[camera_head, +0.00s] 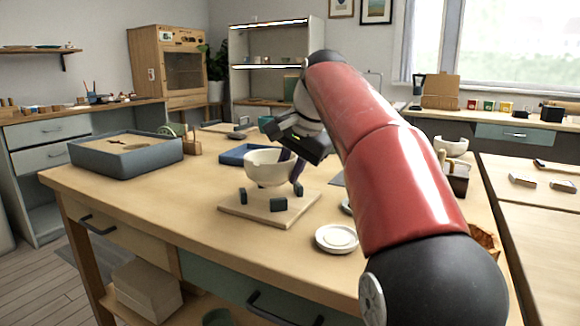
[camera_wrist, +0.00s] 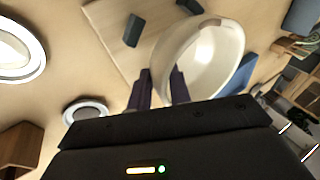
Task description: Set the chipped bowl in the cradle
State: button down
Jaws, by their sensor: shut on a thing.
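My gripper (camera_head: 292,168) is shut on the rim of a white bowl (camera_head: 268,167), at the bowl's right side in the head view. The wrist view shows the dark purple fingers (camera_wrist: 158,90) on the wall of the same bowl (camera_wrist: 212,62). The bowl is roughly upright over the cradle (camera_head: 240,210), a pale wooden board with dark upright posts. I cannot tell whether the bowl touches the posts. The cradle's board also shows in the wrist view (camera_wrist: 108,22), partly hidden by the bowl. No chip is clear on the bowl.
A white dish (camera_head: 336,239) lies right of the cradle, near the front edge. A blue tray (camera_head: 240,156) is behind it, and a grey-blue bin (camera_head: 125,158) stands far left. The table left of the cradle is clear.

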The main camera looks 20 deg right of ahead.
jog(key=shift+f+b, duration=0.6)
jog(key=shift+f, duration=1.25)
dwell(2.9)
jog(key=c, duration=0.9)
grip_release()
jog(key=shift+o, duration=0.9)
jog(key=shift+f, duration=0.1)
jog(key=shift+r+p, duration=3.15)
